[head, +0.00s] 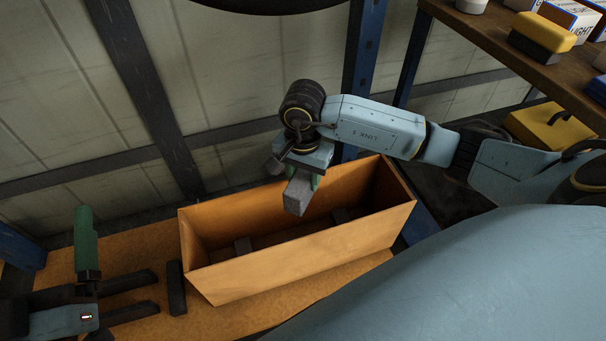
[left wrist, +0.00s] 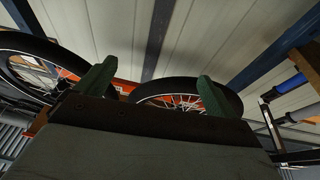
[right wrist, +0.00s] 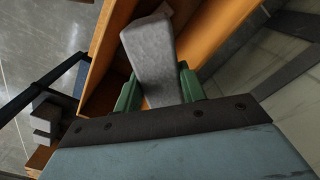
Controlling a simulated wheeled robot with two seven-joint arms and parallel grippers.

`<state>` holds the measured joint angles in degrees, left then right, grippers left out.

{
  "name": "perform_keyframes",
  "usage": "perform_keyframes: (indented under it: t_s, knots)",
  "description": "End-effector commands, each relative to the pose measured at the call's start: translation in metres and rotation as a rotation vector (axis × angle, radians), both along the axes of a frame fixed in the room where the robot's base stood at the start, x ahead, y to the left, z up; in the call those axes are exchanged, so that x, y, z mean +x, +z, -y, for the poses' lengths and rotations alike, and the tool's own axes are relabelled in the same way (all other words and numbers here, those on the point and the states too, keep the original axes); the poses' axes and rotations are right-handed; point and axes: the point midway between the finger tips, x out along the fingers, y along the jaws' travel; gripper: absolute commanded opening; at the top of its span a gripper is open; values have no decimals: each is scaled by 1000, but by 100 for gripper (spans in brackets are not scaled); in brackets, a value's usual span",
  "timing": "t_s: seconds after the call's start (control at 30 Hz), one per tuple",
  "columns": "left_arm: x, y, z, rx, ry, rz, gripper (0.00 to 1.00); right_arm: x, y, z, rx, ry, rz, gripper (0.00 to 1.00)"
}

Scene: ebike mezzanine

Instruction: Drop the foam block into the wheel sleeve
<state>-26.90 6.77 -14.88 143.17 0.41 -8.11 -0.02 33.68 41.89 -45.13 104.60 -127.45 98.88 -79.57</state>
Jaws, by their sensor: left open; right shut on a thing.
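The wheel sleeve (head: 300,264) is a long, open-topped brown cardboard box on the bench; its wall also shows in the right wrist view (right wrist: 105,45). Dark pieces sit inside on its floor. My right gripper (head: 303,180) is shut on the grey foam block (head: 297,196), which points down over the sleeve's opening. In the right wrist view, the block (right wrist: 150,55) sits between the green fingers (right wrist: 159,88). My left gripper (head: 84,230) is at the lower left, away from the sleeve. Its green fingers stand apart and empty in the left wrist view (left wrist: 154,80).
The sleeve stands on a brown bench top (head: 140,240). Dark bars (head: 130,282) lie left of it. A blue post (head: 365,60) rises behind. A shelf (head: 500,45) with boxes and a yellow case (head: 550,128) are at the right. Bicycle wheels (left wrist: 190,97) show in the left wrist view.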

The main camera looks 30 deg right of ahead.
Motion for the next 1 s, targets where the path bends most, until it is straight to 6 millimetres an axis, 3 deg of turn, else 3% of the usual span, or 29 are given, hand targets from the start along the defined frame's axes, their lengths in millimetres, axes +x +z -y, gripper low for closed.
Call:
perform_keyframes:
  t_s: [0.27, 0.3, 0.47, 0.83, 1.0]
  knots:
    - [0, 1, 0, -2, 0, 6, 94, 0, 0, 0, 0, 0, 0, 18]
    - [0, 1, 0, -2, 0, 6, 94, 0, 0, 0, 0, 0, 0, 46]
    - [0, 1, 0, -1, 0, 5, 94, 0, 0, 0, 0, 0, 0, 66]
    - [1, 0, 0, 2, 0, -8, 94, 0, 4, 0, 1, 0, 1, 66]
    - [5, -22, -3, 44, 9, -140, 94, 1, 19, 0, -1, 0, 3, 66]
